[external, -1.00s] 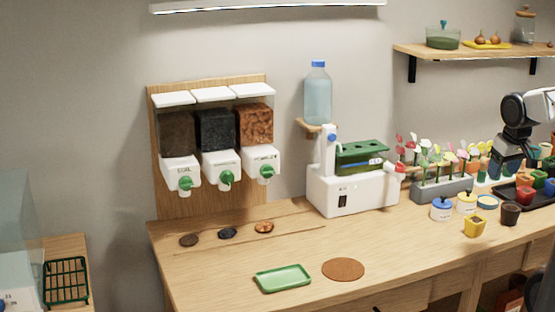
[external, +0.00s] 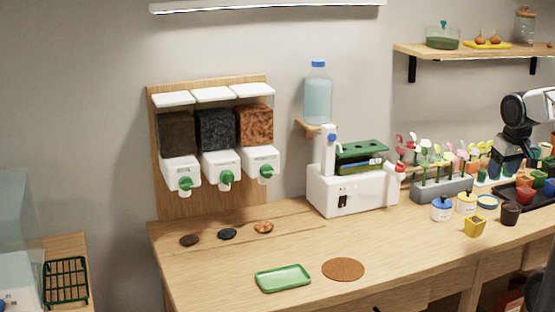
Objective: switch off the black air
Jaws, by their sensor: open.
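A white countertop unit (external: 352,196) stands at the back of the bench and carries a green-topped planter (external: 360,157). A small black switch (external: 342,201) is on its front face; its on or off position is too small to tell. No label naming air can be read. My gripper (external: 498,172) is at the right, above the plant rack area, well to the right of the switch and apart from it. Its fingers are small and partly mixed with the plants behind. I see nothing held in it.
A grey rack of flower cuttings (external: 442,190), a blue-lidded pot (external: 441,209) and a yellow pot (external: 475,226) stand between my gripper and the unit's right side. A green tray (external: 283,278) and brown mat (external: 343,269) lie in front. The bench before the unit is mostly clear.

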